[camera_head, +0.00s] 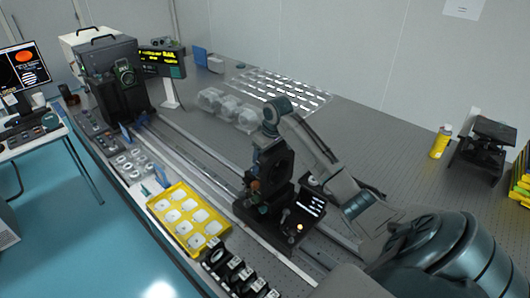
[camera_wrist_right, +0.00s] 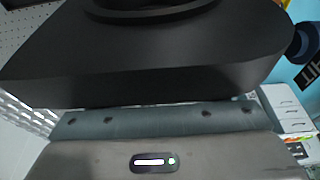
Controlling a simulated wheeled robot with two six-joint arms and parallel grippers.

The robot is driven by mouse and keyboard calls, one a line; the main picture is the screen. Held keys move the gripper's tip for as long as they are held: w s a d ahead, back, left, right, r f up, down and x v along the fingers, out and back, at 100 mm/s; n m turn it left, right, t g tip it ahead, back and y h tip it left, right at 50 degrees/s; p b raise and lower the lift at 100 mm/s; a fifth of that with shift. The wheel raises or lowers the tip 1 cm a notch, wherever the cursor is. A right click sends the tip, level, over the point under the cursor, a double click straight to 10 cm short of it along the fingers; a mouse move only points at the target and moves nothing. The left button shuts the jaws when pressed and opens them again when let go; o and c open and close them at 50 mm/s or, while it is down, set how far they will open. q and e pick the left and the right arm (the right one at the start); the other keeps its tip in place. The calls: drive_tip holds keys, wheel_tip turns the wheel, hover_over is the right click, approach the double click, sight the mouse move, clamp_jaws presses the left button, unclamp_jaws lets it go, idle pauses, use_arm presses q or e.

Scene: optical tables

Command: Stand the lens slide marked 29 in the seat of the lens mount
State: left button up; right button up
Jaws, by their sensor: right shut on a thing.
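My right arm reaches in from the right in the head view. Its gripper (camera_head: 268,134) is over the black lens mount (camera_head: 262,192) on the rail. In the right wrist view, a black plate-like body with a round rim, seemingly the lens slide (camera_wrist_right: 150,72), fills the space in front of the gripper. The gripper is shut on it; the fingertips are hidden. No mark 29 can be read. In the head view, slide and mount overlap as dark shapes, so I cannot tell whether the slide is in the seat. My left gripper is not in view.
A yellow tray (camera_head: 163,206) with white pieces and a row of black labelled slides (camera_head: 238,276) lie at the table's front edge. A long rail (camera_head: 190,152) runs past the mount. Clear wrapped items (camera_head: 228,106) stand behind. The right rear table top is mostly free.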

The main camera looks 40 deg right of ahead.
drive_tip(key=shift+s+a+f, duration=0.1)
drive_tip(key=shift+s+f, duration=0.05)
drive_tip(key=shift+f, duration=0.3)
drive_tip(key=shift+s+a+f, duration=0.1)
drive_tip(key=shift+f, duration=0.3)
drive_tip(key=o, duration=1.5)
drive_tip(key=shift+r, duration=0.1)
drive_tip(key=shift+w+d+r, duration=0.1)
drive_tip(key=shift+w+r, duration=0.1)
drive_tip(key=shift+r, duration=0.9)
drive_tip(key=shift+d+r, duration=0.1)
drive_tip(key=shift+r, duration=4)
drive_tip(key=shift+f, duration=0.1)
